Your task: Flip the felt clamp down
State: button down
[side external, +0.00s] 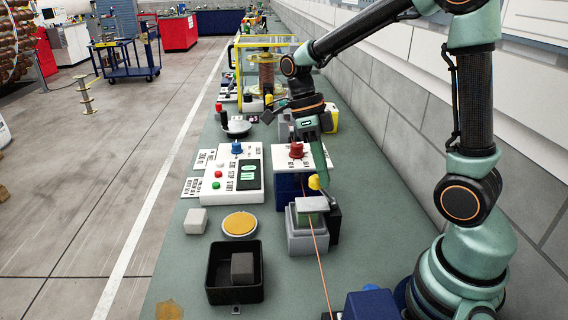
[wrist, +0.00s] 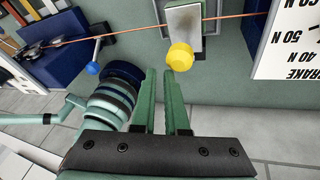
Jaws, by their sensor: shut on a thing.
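The felt clamp is a grey block (side external: 307,240) with a pale plate (side external: 312,203) at its top and a yellow knob (side external: 314,182) at its far side. In the wrist view the plate (wrist: 184,20) and the knob (wrist: 180,55) show just beyond the fingertips. My gripper (side external: 320,178) reaches down to the knob with its green fingers close together; it also shows in the wrist view (wrist: 164,72). It is shut on the knob, though the exact contact is partly hidden. A copper wire (side external: 321,265) runs at the clamp; whether the plate presses it is unclear.
A white control panel (side external: 233,180), a yellow disc (side external: 240,223), a grey block (side external: 196,221) and a black tray (side external: 235,287) lie to the left. Wall on the right.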

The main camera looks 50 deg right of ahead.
jog(key=w+a+r, duration=0.4)
jog(key=w+a, duration=0.1)
jog(key=w, duration=0.1)
jog(key=s+d+r+n+t, duration=0.1)
jog(key=s+n+t, duration=0.2)
jog(key=n, duration=1.2)
jog(key=s+r+n+t, duration=0.2)
jog(key=s+n+t, duration=0.2)
jog(key=n, duration=1.1)
jog(key=t, duration=0.3)
jog(key=shift+d+r+h, duration=0.3)
jog(key=shift+d, duration=0.05)
